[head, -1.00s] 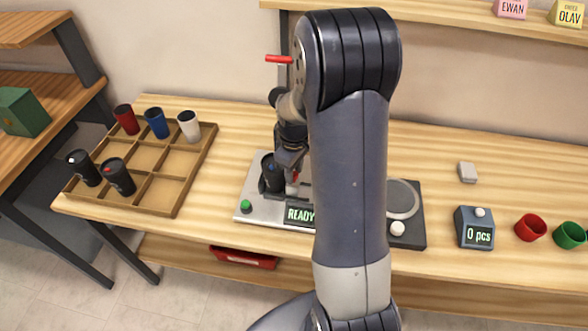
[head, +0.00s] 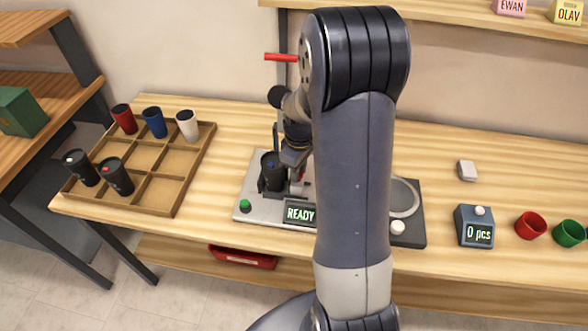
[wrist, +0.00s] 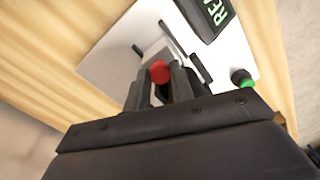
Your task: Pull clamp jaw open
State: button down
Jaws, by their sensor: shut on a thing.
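The laser marker (head: 250,208) is a pale plate on the table with a screen (head: 300,212) reading READY. A dark cup (head: 271,170) stands upright at its left part, beside the clamp. The clamp jaw has a red knob (wrist: 159,72), which sits between my fingertips in the wrist view. My gripper (wrist: 158,84) is shut on this knob. In the head view, my gripper (head: 298,172) is just right of the cup, with only a sliver of red showing. My arm hides much of the clamp, and the jaw's contact with the cup cannot be made out.
A wooden tray (head: 190,172) with several cups stands at the left. A green button (head: 245,204) is at the plate's front left corner.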

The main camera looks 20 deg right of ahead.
jog(key=c, duration=1.2)
grip_release()
jog(key=shift+s+d, duration=0.1)
jog(key=shift+d, duration=0.1)
jog(key=shift+r, duration=0.1)
notch_tip(320, 180, up, 11)
jog(key=shift+f, duration=0.2)
notch_tip(320, 180, down, 10)
jog(key=shift+f, duration=0.15)
jog(key=shift+w+a+f, duration=0.2)
jog(key=shift+w+a, duration=0.3)
jog(key=shift+a, duration=0.3)
jog(key=shift+r, duration=0.65)
